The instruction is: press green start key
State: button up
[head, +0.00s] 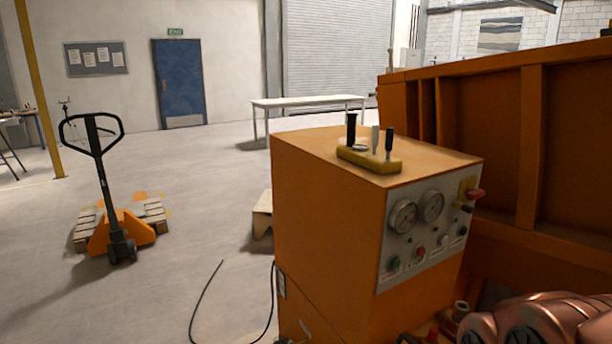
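The green key (393,263) is a small round button at the lower left of the grey control panel (388,281). The panel is on the angled front of an orange control cabinet (325,235). A red button (420,252) sits to the right of the green key, with more small knobs further right. I cannot read the labels. My gripper is not in view.
Two round gauges (403,216) sit above the buttons. Levers on a yellow block (369,159) stand on the cabinet top. A large orange sandbed frame (575,140) rises behind at right. A pallet truck (120,235) stands left; open floor lies between.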

aim_at(395, 263)
jog(key=k, duration=1.3)
jog(key=u, duration=0.9)
jog(key=i, duration=1.4)
jog(key=z, duration=0.45)
